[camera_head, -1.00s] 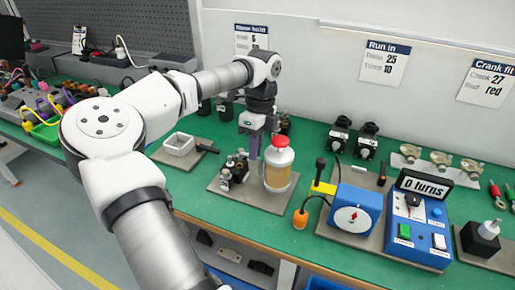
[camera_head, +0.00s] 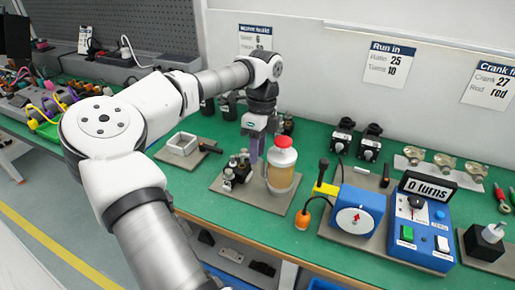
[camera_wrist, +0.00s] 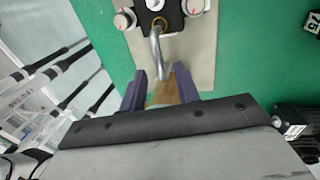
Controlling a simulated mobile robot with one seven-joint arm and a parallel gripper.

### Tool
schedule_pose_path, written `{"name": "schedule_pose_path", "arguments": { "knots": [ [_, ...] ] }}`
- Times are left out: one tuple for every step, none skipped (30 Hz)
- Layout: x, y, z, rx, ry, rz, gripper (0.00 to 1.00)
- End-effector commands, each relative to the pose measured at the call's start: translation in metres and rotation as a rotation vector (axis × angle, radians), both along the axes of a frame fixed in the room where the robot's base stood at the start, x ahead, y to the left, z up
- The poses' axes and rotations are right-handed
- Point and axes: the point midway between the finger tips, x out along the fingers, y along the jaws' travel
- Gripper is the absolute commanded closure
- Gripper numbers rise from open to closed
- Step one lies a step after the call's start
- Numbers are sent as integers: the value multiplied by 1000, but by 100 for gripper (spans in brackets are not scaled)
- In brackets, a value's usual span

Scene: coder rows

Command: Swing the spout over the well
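The spout (camera_wrist: 156,48) is a bent grey metal tube in the wrist view. It comes out of a black unit (camera_wrist: 150,15) with white dials, and its free end lies between my fingers. My gripper (camera_wrist: 160,72) is open, with a purple finger on each side of the spout and visible gaps. In the head view my gripper (camera_head: 254,158) points down between the small black unit (camera_head: 236,170) and a red-capped jar of amber stuff (camera_head: 281,168). A patch of amber-brown shows between the fingers in the wrist view. I cannot make out the well.
The unit and jar share a grey board (camera_head: 262,203) on the green bench. A blue dial box (camera_head: 352,213) and a control box with a "0 turns" display (camera_head: 428,188) stand to the right. A white tray (camera_head: 181,144) lies to the left, with some green surface free.

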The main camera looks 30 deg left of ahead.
Motion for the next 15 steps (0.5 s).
{"name": "schedule_pose_path", "arguments": {
  "knots": [
    [0,0,0,0,0,0,68],
    [0,0,0,0,0,-1,68],
    [0,0,0,0,0,-1,68],
    [0,0,0,0,0,-1,68],
    [0,0,0,1,0,-1,68],
    [0,0,1,1,-1,-1,68],
    [1,0,2,1,-1,-1,68],
    [1,0,3,1,-1,-1,68],
    [2,0,6,2,-2,-1,68],
    [3,1,9,2,-3,0,68],
    [4,1,14,3,-4,-1,68],
    [5,1,20,3,-3,-1,68],
    [6,1,25,3,-3,-1,68],
    [7,1,31,3,-4,1,68],
    [9,1,40,4,-4,0,68]
  ]
}}
